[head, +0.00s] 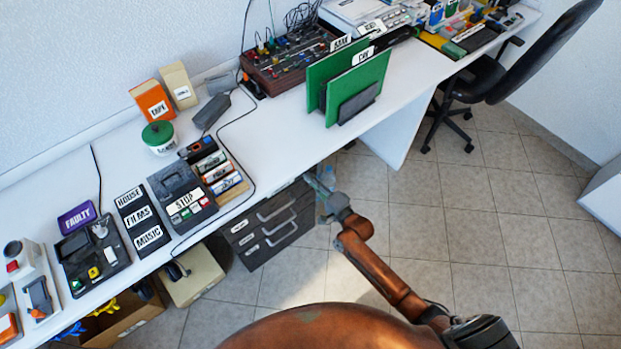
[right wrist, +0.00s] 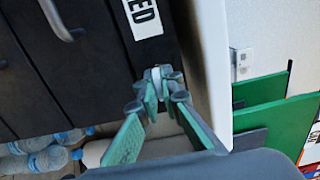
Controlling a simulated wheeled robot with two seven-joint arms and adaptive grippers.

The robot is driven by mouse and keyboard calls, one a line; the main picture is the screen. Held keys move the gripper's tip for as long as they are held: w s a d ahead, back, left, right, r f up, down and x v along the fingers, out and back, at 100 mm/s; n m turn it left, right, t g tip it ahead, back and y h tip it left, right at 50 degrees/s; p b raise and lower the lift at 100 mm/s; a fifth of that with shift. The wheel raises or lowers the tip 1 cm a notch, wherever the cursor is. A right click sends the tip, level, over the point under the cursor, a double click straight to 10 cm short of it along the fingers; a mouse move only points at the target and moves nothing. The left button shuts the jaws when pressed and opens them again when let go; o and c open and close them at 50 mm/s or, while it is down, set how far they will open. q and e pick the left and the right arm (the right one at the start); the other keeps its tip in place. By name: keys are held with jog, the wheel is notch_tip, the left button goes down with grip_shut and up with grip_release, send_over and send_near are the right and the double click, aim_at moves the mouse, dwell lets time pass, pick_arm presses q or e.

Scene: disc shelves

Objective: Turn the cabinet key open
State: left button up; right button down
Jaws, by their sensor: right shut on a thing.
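The dark grey cabinet (head: 262,238) is a drawer unit with bar handles and white labels, under the desk. Its front also shows in the right wrist view (right wrist: 85,65). My right gripper (head: 316,182) reaches to the cabinet's upper right side. In the right wrist view its green fingers (right wrist: 160,90) converge at the tips and are shut on a small pale metallic piece, the key (right wrist: 157,73), close to the cabinet front. Most of the key is hidden by the fingertips, so its turn angle cannot be told. The drawers look shut. My left gripper is not in view.
Green boards (head: 355,85) stand on the desk. Clear bottles (right wrist: 45,155) show at lower left in the wrist view. A black chair (head: 490,80) is far right; tiled floor is open.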

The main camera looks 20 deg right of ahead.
dwell(0.6)
jog(key=shift+n, duration=0.4)
jog(key=shift+n+p, duration=0.35)
jog(key=shift+n, duration=0.05)
jog(key=n+p, duration=0.1)
jog(key=n, duration=0.2)
jog(key=shift+r, duration=0.1)
jog(key=shift+n+p, duration=0.45)
jog(key=shift+n, duration=0.55)
jog(key=n+p, duration=0.1)
jog(key=n, duration=0.3)
jog(key=shift+n, duration=0.3)
jog(key=n+p, duration=0.1)
jog(key=n, duration=0.2)
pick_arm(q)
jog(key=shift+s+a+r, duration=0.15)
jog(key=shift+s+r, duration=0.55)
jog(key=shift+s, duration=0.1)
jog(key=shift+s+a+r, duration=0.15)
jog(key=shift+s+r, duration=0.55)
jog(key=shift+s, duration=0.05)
pick_arm(e)
jog(key=shift+n, duration=1.8)
